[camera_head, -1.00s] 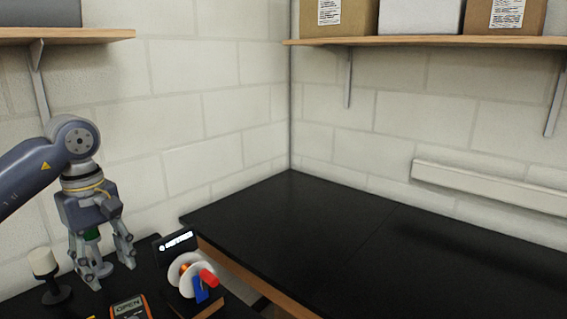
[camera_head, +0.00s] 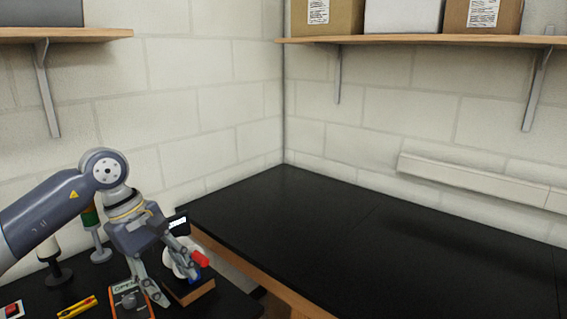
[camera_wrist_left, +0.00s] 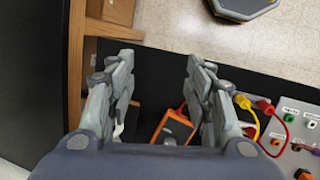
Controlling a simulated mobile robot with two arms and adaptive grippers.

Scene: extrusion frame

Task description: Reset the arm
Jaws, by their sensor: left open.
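My left gripper (camera_head: 158,282) is open and points down over the black bench at the lower left of the head view. It stands in front of the white spool holder with red and blue parts and overlaps the orange multimeter (camera_head: 127,300). In the left wrist view the open fingers (camera_wrist_left: 158,90) are wide apart, with no object between their tips. The orange meter (camera_wrist_left: 173,128) shows beyond and between them, partly hidden. My right gripper is in neither view.
A dark stand with a white top (camera_head: 50,262) and a stand with green and orange parts (camera_head: 97,238) are at left. A yellow tool (camera_head: 77,308) lies in front. The right black bench (camera_head: 330,235) is clear. Boxes (camera_head: 400,16) sit on the wall shelf.

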